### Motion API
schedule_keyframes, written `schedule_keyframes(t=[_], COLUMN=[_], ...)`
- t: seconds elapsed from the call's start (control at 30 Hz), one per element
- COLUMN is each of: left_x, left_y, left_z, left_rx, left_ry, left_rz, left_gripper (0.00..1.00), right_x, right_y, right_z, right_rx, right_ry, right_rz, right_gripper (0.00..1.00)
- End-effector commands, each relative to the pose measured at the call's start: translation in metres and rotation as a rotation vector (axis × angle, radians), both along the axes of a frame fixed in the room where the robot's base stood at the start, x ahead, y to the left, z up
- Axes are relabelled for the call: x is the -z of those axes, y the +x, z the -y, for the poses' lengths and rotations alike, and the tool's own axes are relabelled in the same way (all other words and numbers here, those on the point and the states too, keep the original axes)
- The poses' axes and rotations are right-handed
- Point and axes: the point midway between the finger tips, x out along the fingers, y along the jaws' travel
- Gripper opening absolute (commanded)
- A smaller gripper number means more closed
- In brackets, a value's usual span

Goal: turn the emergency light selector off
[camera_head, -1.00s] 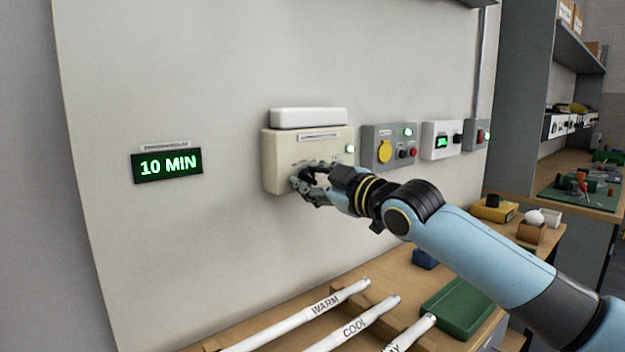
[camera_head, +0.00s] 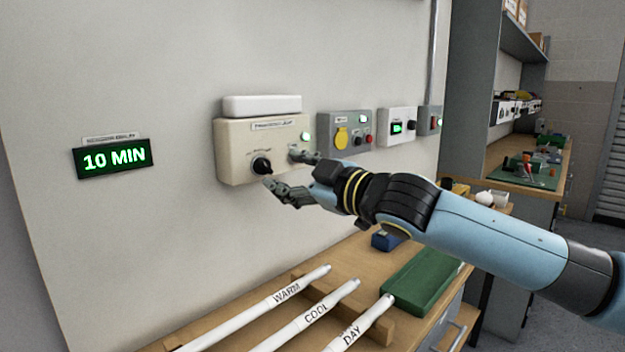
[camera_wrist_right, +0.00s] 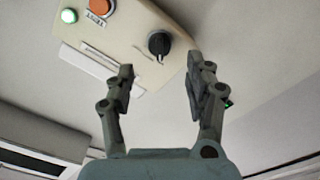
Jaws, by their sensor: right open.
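The emergency light unit (camera_head: 232,150) is a cream box on the wall with a white lamp bar (camera_head: 262,105) on top. Its black selector knob (camera_head: 261,165) is uncovered; its pointer setting is too small to read surely. A green indicator (camera_head: 306,136) glows at the box's right side. My right gripper (camera_head: 281,168) is open and empty, just right of the knob and apart from it. In the right wrist view the knob (camera_wrist_right: 158,43) shows beyond and between the open fingertips (camera_wrist_right: 160,75), with an orange button (camera_wrist_right: 100,7) and the green lamp (camera_wrist_right: 68,15). My left gripper is not in view.
A green "10 MIN" display (camera_head: 114,159) hangs to the left. A grey box with a yellow disc (camera_head: 341,138) and a white box (camera_head: 397,127) are mounted to the right. White tubes (camera_head: 300,310) and a green case (camera_head: 428,278) lie on the bench below.

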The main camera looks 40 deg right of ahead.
Motion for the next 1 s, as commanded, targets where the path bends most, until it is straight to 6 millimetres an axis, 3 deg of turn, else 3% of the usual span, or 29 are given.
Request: schedule_keyframes(t=[0.2,0.43,1.0], left_x=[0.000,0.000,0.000], left_y=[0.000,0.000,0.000], left_z=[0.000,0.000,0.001], left_rx=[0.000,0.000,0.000], left_ry=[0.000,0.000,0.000], left_rz=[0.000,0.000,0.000], left_gripper=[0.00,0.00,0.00], right_x=[0.001,0.002,0.000], right_y=[-0.030,-0.050,-0.058], right_z=[0.002,0.006,0.005], right_rx=[-0.004,0.004,0.001], right_ry=[-0.007,-0.008,0.003], right_rz=[-0.003,-0.008,0.000], right_gripper=[0.54,0.54,0.54])
